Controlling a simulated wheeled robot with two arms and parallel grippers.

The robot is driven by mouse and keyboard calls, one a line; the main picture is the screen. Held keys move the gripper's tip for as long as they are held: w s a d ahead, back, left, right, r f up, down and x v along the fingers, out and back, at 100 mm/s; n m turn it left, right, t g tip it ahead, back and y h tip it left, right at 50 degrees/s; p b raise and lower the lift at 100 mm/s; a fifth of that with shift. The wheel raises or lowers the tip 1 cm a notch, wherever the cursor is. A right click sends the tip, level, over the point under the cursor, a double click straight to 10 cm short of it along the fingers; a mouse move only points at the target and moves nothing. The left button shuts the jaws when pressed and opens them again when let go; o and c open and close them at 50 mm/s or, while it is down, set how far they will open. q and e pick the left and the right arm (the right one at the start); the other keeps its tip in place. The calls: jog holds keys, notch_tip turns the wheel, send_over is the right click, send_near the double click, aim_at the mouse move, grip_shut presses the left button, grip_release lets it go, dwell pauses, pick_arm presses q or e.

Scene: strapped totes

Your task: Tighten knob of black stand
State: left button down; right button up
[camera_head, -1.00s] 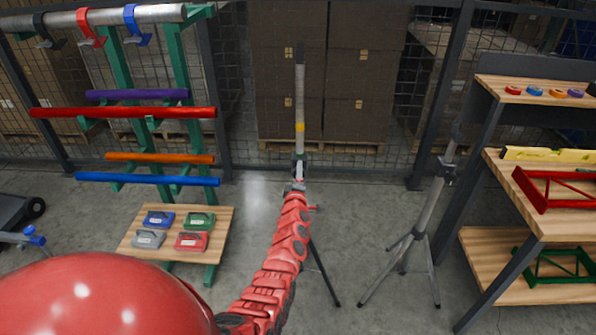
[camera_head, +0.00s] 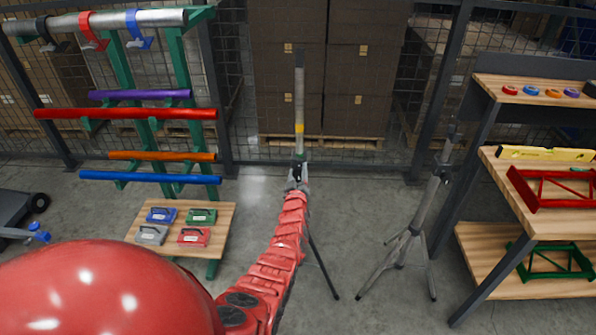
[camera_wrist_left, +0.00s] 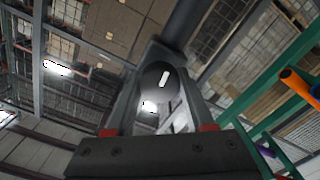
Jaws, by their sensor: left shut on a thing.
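The black stand (camera_head: 299,100) stands upright at the middle of the head view, with a grey pole, a yellow band and dark legs. My red left arm reaches to its collar, and my left gripper (camera_head: 298,181) is there, hiding much of it. In the left wrist view, the round dark knob (camera_wrist_left: 160,84) sits between the two fingers of the left gripper (camera_wrist_left: 158,108), which is shut on it. The pole (camera_wrist_left: 186,22) runs up behind the knob. My right gripper is not in view.
A second, grey tripod stand (camera_head: 422,205) is to the right. A wooden shelf unit (camera_head: 532,225) stands farther right. A green rack with coloured tubes (camera_head: 125,113) and a low wooden shelf (camera_head: 215,235) are at left. A mesh fence (camera_head: 226,90) runs behind.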

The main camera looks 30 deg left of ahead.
pick_arm(q)
jog(key=shift+f, duration=0.1)
dwell(0.5)
jog(key=shift+c, duration=1.3)
grip_release()
jog(key=shift+s+d+p, duration=0.25)
jog(key=shift+s+p, duration=0.15)
jog(key=shift+p, duration=0.05)
jog(key=p+v, duration=0.2)
jog(key=v, duration=1.4)
jog(key=shift+s, duration=0.3)
